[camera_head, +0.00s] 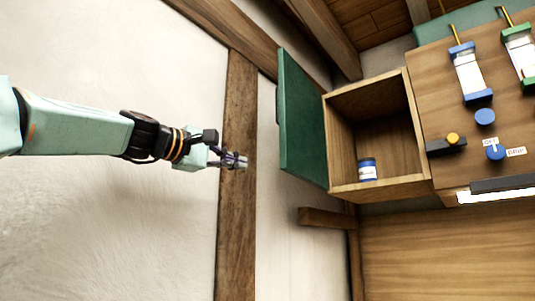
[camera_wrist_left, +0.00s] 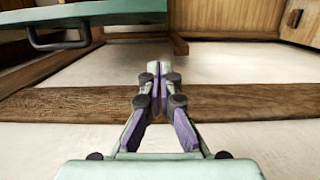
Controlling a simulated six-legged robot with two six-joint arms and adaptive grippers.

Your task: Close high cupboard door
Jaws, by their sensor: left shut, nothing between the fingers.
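The high cupboard (camera_head: 375,130) is an open wooden box on the wall in the head view. Its green door (camera_head: 302,120) stands wide open on the left side of the box. My left gripper (camera_head: 243,161) is shut and empty, to the left of the door and apart from it. In the left wrist view the gripper (camera_wrist_left: 159,85) has its fingers together. The green door (camera_wrist_left: 95,14) with a dark handle (camera_wrist_left: 58,40) shows at the upper left there. My right gripper is not in view.
A blue and white can (camera_head: 367,170) stands inside the cupboard. A wooden panel (camera_head: 440,95) with levers and knobs is to its right. A wooden post (camera_head: 237,210) runs up the pale wall behind my gripper. A short wooden beam (camera_head: 325,218) juts below the door.

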